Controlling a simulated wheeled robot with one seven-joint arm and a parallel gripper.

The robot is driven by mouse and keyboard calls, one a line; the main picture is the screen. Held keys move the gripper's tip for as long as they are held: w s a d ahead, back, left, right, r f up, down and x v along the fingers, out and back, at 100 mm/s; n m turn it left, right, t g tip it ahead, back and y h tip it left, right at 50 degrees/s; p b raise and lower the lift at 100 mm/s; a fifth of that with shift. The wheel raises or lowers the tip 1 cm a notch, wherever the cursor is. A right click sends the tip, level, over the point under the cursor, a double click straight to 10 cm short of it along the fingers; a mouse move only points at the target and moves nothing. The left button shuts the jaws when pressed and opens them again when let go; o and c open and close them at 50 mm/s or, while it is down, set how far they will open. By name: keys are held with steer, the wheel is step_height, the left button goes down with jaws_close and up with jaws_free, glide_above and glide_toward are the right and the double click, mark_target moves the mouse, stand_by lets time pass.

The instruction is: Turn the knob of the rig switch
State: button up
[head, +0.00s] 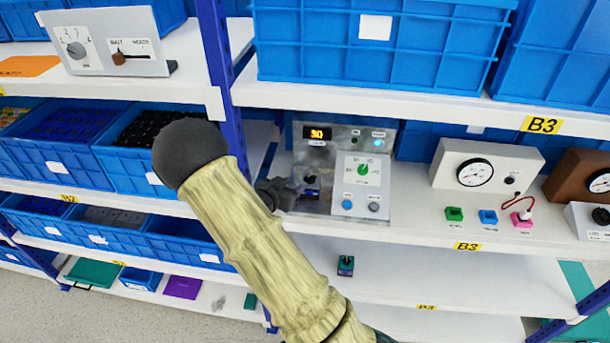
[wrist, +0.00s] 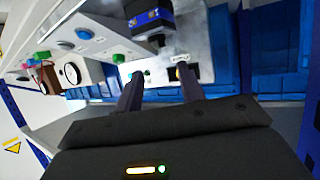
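The metal rig panel (head: 320,165) stands on the middle shelf. A green knob (head: 363,169) sits on its white dial plate at the right. Its lit orange display (head: 317,133) is at the top left. A blue block with a dark part (head: 311,193) is at its lower left, and a blue block with a black stem shows large in the wrist view (wrist: 150,20). My gripper (head: 278,193) is at the panel's left edge, partly behind my arm. In the wrist view its two fingers (wrist: 160,92) are apart, with nothing visible between them.
A blue button (head: 347,204) and a grey button (head: 374,207) are below the knob. A white gauge box (head: 487,165) stands to the right. Blue crates (head: 372,45) fill the shelf above. A blue upright (head: 214,60) stands left of the panel. The shelf below is mostly clear.

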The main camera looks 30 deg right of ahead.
mark_target(309, 176)
steer(key=p+x, duration=0.3)
steer(key=x, duration=0.5)
steer(key=shift+w+d+f, duration=0.1)
steer(key=shift+d+f, duration=0.05)
steer(key=shift+d, duration=0.1)
